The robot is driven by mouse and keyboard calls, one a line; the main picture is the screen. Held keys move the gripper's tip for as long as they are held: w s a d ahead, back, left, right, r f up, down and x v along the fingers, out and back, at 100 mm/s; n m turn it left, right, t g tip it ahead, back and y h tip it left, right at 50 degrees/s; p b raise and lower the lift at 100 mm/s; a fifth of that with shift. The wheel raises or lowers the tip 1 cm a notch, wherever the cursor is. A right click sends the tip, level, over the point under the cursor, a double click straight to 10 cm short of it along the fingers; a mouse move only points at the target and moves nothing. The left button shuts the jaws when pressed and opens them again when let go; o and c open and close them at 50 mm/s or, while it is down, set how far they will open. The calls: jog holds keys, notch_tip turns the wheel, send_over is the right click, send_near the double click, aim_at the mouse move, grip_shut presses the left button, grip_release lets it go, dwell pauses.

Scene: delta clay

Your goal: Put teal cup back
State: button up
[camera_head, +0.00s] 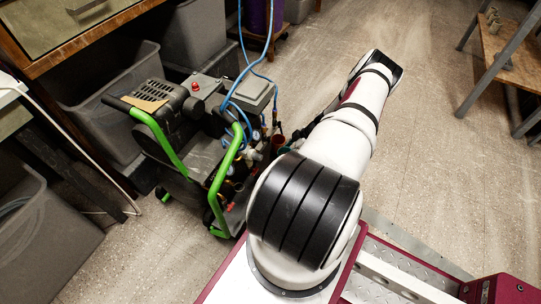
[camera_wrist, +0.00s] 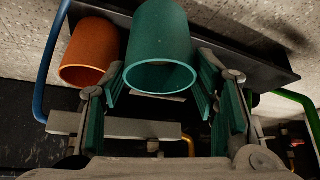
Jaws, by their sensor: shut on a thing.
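The teal cup (camera_wrist: 162,35) is in the upper middle of the wrist view, its open rim facing the camera. My gripper (camera_wrist: 160,82) is shut on it, with one teal-padded finger on each side near the rim. A dark tray or ledge (camera_wrist: 245,58) lies behind the cup. I cannot tell whether the cup touches it.
An orange cup (camera_wrist: 88,52) is close to the left finger. A compressor (camera_head: 180,140) with green handles and blue hoses stands left of my arm. Grey bins (camera_head: 110,95) are under the bench at left. Open floor (camera_head: 430,150) lies to the right.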

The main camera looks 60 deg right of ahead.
jog(key=w+a, duration=0.1)
jog(key=w, duration=0.1)
jog(key=w+a+b, duration=0.1)
jog(key=w, duration=0.1)
jog(key=w+a, duration=0.1)
jog(key=w, duration=0.1)
jog(key=shift+f, duration=0.1)
jog(key=shift+w+a+f+b, duration=0.15)
jog(key=shift+w+f+b, duration=0.15)
jog(key=shift+b, duration=0.2)
jog(key=shift+f, duration=0.4)
jog(key=shift+f+b, duration=0.1)
jog(key=shift+b, duration=0.3)
jog(key=shift+f, duration=0.1)
jog(key=o, duration=1.3)
jog(key=shift+r, duration=0.2)
